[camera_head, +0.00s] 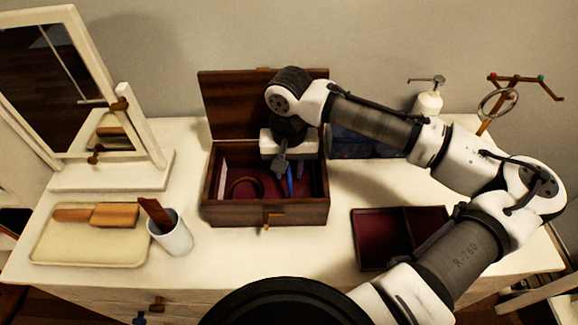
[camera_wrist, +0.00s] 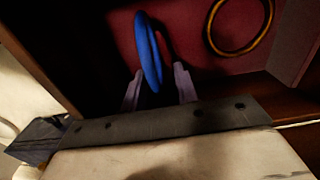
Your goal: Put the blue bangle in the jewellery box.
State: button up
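The jewellery box (camera_head: 235,215) is a dark wooden box with its lid (camera_head: 225,105) raised and a dark red lining. My gripper (camera_head: 284,170) points down into its right half. In the wrist view my gripper (camera_wrist: 158,82) has its two fingers apart, with the blue bangle (camera_wrist: 147,45) between them and a gap visible beside it. The bangle is seen nearly edge-on against the red lining; it also shows as a blue sliver in the head view (camera_head: 290,181). Whether it touches the box floor is unclear.
A gold-brown bangle (camera_wrist: 211,28) lies in the box. A red-lined tray (camera_head: 380,240) is at front right, a cup (camera_head: 172,236) and brush tray (camera_head: 75,250) at left, a mirror (camera_head: 110,180) behind them. A pump bottle (camera_head: 428,103) and bangle stand (camera_head: 486,122) are at back right.

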jog(key=shift+r, duration=0.1)
notch_tip(320, 180, up, 12)
jog(key=b, duration=0.1)
jog(key=shift+r+b, duration=0.15)
jog(key=shift+b, duration=0.15)
jog(key=shift+d, duration=0.1)
dwell(0.4)
